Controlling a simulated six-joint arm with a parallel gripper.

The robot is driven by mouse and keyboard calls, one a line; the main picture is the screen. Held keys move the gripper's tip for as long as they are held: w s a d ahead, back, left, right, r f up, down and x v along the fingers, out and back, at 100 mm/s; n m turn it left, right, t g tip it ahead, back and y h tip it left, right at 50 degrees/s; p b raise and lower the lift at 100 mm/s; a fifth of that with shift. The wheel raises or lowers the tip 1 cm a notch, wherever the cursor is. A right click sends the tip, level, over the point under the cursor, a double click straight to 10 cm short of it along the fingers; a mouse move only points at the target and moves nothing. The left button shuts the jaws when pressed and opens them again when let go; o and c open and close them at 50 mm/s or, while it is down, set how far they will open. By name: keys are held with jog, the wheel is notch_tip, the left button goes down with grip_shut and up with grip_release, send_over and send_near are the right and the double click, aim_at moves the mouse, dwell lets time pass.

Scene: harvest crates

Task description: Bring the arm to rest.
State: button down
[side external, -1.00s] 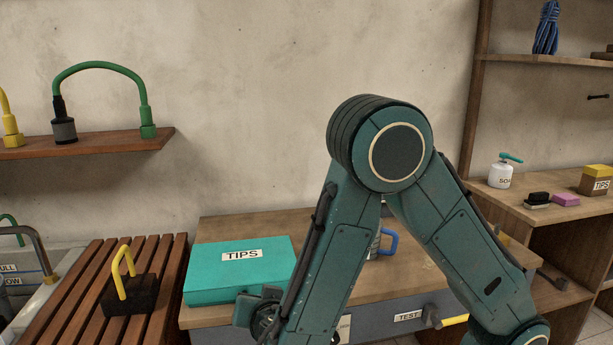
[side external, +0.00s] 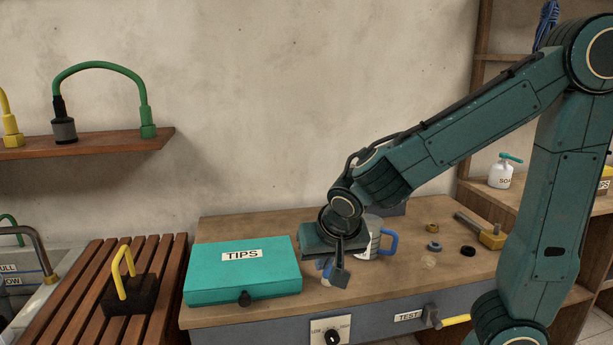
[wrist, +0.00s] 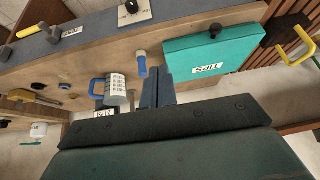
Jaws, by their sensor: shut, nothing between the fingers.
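My gripper (side external: 339,272) hangs over the workbench (side external: 400,290) in the side external view, just right of the teal TIPS box. In the wrist view my gripper's two blue-grey fingers (wrist: 157,85) lie side by side, shut with nothing between them. My gripper is apart from the TIPS box (side external: 225,276), which is closed. A white cup with a blue handle (wrist: 115,90) stands behind my gripper in the side view and is partly hidden there. A small blue-topped item (wrist: 142,68) is near the fingertips in the wrist view.
Several small rings (side external: 467,251) and a hammer-like tool (side external: 490,238) lie at the bench's right. A slatted wooden surface (side external: 65,290) with a yellow-handled black block (side external: 128,295) is at the left. A wall shelf (side external: 100,145) is above it. The bench front has a dial (side external: 332,337).

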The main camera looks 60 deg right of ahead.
jog(key=s+r+n+y, duration=0.2)
jog(key=s+r+n, duration=0.2)
jog(key=s, duration=0.2)
jog(key=s+r+n+t+y, duration=0.1)
jog(key=s+r+n, duration=0.2)
jog(key=s, duration=0.4)
jog(key=shift+a+r+n+y, duration=0.15)
jog(key=shift+r+n+y, duration=0.25)
jog(key=shift+n, duration=0.5)
